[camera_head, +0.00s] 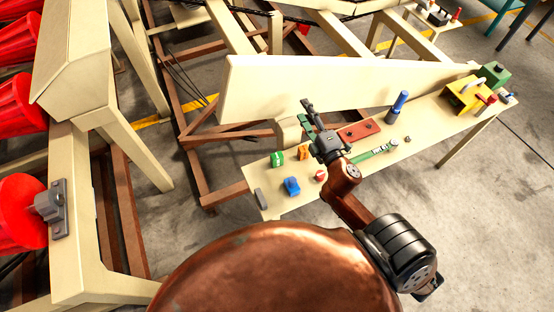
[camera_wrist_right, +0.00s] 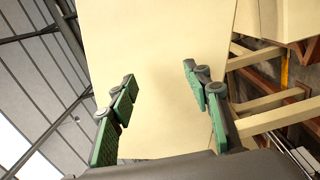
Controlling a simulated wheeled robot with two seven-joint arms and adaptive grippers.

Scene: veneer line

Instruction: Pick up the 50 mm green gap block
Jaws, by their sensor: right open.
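A small green block (camera_head: 277,159) stands near the left end of the cream bench in the head view. It looks like the green gap block, but its size marking is too small to read. My right gripper (camera_head: 306,112) is above the bench, beyond and to the right of that block, and apart from it. In the right wrist view the right gripper (camera_wrist_right: 160,75) is open, with green finger pads and nothing between them. It faces a plain cream panel (camera_wrist_right: 158,35). The green block does not show in the wrist view. My left gripper is not in view.
A grey block (camera_head: 261,198) is at the bench's left end. A long cream beam (camera_head: 340,90) stands behind my right gripper.

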